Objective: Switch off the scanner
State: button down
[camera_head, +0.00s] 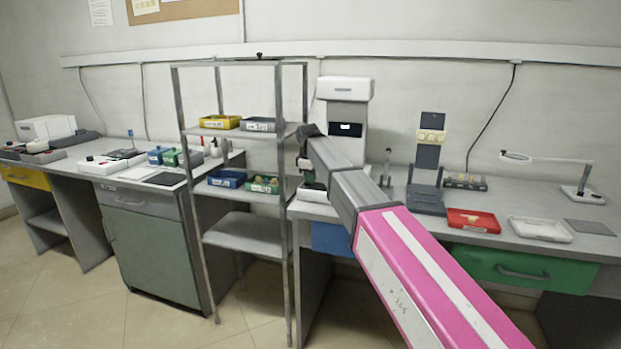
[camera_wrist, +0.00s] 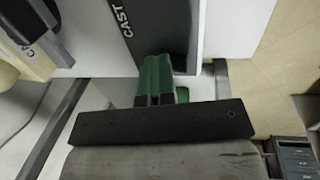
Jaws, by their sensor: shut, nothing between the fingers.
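A tall white machine with a small lit display, which looks like the scanner (camera_head: 345,90), stands on the right bench against the wall. My arm crosses in front of its lower part and hides much of it. In the head view my gripper (camera_head: 304,158) is at the machine's left side, beside the rack. In the wrist view the green fingers of my gripper (camera_wrist: 157,64) are shut and empty. They are close to a dark panel marked "CAST" (camera_wrist: 158,35); I cannot tell whether they touch it. No power switch can be made out.
An open metal rack (camera_head: 243,133) with small bins stands just left of my gripper. A dark stand (camera_head: 428,155), a red tray (camera_head: 473,220), a white tray (camera_head: 540,229) and a lamp (camera_head: 583,193) are to the right. A cream rounded part (camera_wrist: 25,45) shows in the wrist view.

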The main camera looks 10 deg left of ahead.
jog(key=shift+s+d+f, duration=0.2)
jog(key=shift+s+f, duration=0.35)
jog(key=shift+s, duration=0.25)
notch_tip(320, 180, up, 15)
jog(key=shift+s+a, duration=0.15)
jog(key=shift+a, duration=0.1)
jog(key=shift+s+a, duration=0.15)
jog(key=shift+s, duration=0.1)
dwell(0.5)
jog(key=f, duration=0.4)
jog(key=w+f, duration=0.1)
jog(key=f, duration=0.4)
jog(key=w+f, duration=0.1)
jog(key=f, duration=0.3)
jog(key=shift+w+f, duration=0.1)
jog(key=shift+f, duration=0.3)
